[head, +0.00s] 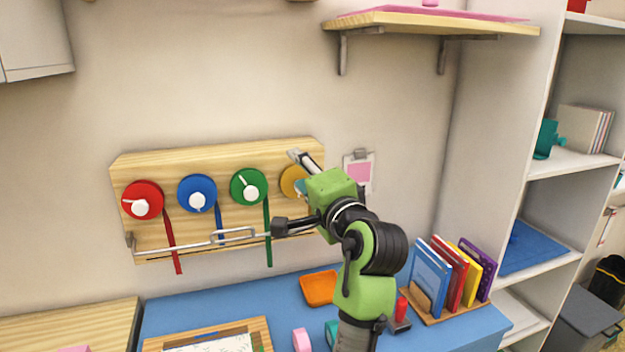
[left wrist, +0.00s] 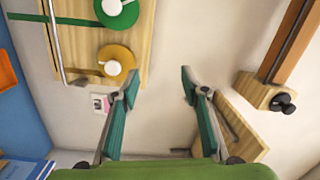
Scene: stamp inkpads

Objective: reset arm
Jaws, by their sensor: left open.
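My left gripper (head: 287,190) is in front of the wall board's right end, its arm rising from below. Its jaws are open; the left wrist view shows the two fingers apart with nothing between the tips (left wrist: 160,82). The wooden board (head: 210,164) on the wall carries a red (head: 143,200), a blue (head: 197,193), a green (head: 248,186) and a yellow (head: 292,180) dial with white knobs. My gripper partly hides the yellow dial, which shows clearly in the left wrist view (left wrist: 117,58) beside one finger. My right gripper is not seen.
A wooden shelf (head: 430,24) juts out above right. The blue desk (head: 205,300) below bears an orange tray (head: 318,288), a red stamp (head: 401,312) and several books (head: 430,272). A metal rail (head: 190,246) runs along the board. A tall shelf unit (head: 490,140) stands at the right.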

